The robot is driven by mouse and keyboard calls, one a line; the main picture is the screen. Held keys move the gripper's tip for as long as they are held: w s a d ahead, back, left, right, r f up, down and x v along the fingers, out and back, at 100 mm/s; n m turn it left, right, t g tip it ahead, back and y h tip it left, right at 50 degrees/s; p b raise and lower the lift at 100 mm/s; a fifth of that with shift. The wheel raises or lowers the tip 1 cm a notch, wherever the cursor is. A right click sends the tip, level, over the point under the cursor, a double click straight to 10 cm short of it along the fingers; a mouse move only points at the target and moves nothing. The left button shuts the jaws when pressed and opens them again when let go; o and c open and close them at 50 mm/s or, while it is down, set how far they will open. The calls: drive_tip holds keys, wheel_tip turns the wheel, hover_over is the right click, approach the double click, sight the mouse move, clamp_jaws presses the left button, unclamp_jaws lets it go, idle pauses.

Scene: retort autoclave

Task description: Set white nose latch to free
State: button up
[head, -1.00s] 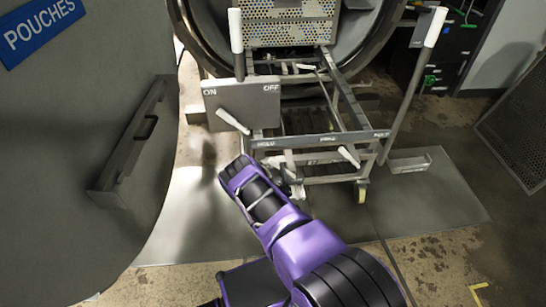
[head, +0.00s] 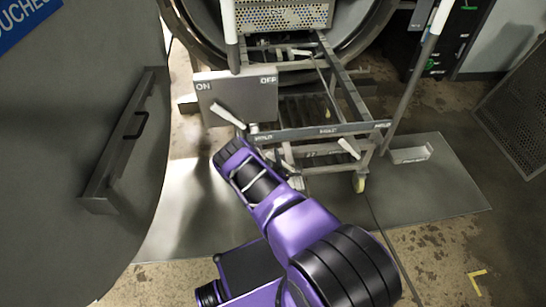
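The cart's front bar (head: 320,131) carries small lettering that I cannot read clearly now. A short white lever (head: 348,147) sits tilted under the bar's right part. Another white lever (head: 229,115) slants across the lower part of a grey panel marked ON and OFF (head: 250,98). I cannot tell for certain which lever is the nose latch. My purple and black arm reaches up from the lower right, and its far end is just below the panel and left of the cart. The fingers of my gripper are hidden, so its opening and any contact do not show.
The cart frame (head: 352,100) stands before the round vessel mouth, with a perforated basket (head: 285,15) behind. A long white-gripped lever (head: 408,85) rises at right. A large grey door (head: 70,170) with a handle fills the left. The floor plate (head: 430,185) at right is mostly clear.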

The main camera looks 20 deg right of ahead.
clamp_jaws()
drive_tip(key=shift+w, duration=0.1)
idle(1.0)
